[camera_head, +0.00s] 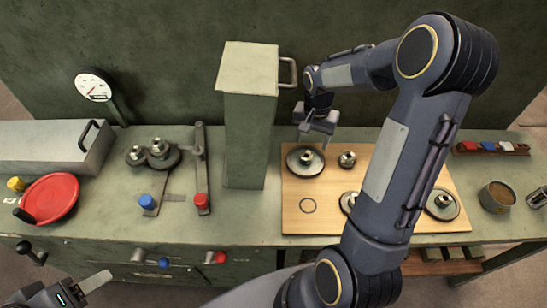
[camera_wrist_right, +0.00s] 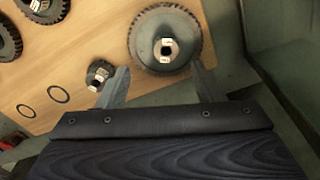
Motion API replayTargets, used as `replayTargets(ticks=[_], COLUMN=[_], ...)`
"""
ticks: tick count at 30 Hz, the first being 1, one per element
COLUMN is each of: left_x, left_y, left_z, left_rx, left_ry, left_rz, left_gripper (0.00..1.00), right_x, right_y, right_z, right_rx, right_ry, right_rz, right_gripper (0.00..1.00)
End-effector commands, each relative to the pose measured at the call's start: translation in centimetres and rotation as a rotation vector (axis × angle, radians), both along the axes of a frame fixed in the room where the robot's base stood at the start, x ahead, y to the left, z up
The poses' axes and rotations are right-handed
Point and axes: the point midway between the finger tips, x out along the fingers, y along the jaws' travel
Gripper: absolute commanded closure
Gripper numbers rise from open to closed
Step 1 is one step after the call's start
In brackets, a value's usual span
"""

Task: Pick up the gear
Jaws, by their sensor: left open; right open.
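A large dark toothed gear (camera_head: 305,161) with a metal hub lies on the wooden board (camera_head: 300,228) near its back left corner. It also shows in the right wrist view (camera_wrist_right: 143,32). My right gripper (camera_head: 316,132) is open and empty just behind and above this gear. In the right wrist view its two fingertips (camera_wrist_right: 160,70) are spread, with the large gear ahead of them. A small gear (camera_head: 347,159) lies to the right; it is beside the left finger (camera_wrist_right: 98,76). More gears (camera_head: 442,204) (camera_head: 347,203) lie on the board. My left gripper (camera_head: 72,290) is open at the lower left, partly out of frame.
A tall green box column (camera_head: 250,130) with a side handle stands left of the board. A levered fixture (camera_head: 160,155), a red dish (camera_head: 50,198) and a gauge (camera_head: 93,85) are further left. A round tin (camera_head: 497,197) stands at right. My right arm hides part of the board.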

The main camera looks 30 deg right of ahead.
Motion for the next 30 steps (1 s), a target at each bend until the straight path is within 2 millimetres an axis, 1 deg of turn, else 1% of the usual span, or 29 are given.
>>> replayTargets(ticks=[3,11,15,18,21,27,28,30], left_x=[0.0,0.0,0.0,0.0,0.0,0.0,0.0,0.0], left_y=[0.0,0.0,0.0,0.0,0.0,0.0,0.0,0.0], left_z=[0.1,0.8,1.6,1.6,1.7,1.6,1.6,1.6], left_rx=[0.0,0.0,0.0,0.0,0.0,0.0,0.0,0.0], left_ry=[0.0,0.0,0.0,0.0,0.0,0.0,0.0,0.0], left_rz=[0.0,0.0,0.0,0.0,0.0,0.0,0.0,0.0], left_gripper=[0.43,0.43,0.43,0.43,0.43,0.43,0.43,0.43], right_x=[0.2,0.4,0.8,0.8,0.8,0.9,0.9,0.9], right_y=[-0.2,0.1,0.3,0.3,0.3,0.3,0.3,0.3], right_z=[-1.1,-4.0,-6.1,-7.4,-8.0,-8.1,-8.1,-8.1], right_rx=[-0.004,-0.001,0.0,-0.001,-0.002,-0.002,-0.002,-0.002], right_ry=[0.009,0.011,0.011,0.009,0.006,0.005,0.005,0.005], right_rz=[-0.011,-0.007,-0.006,-0.006,-0.005,-0.006,-0.006,-0.006], right_gripper=[0.39,0.39,0.39,0.39,0.39,0.39,0.4,0.49])
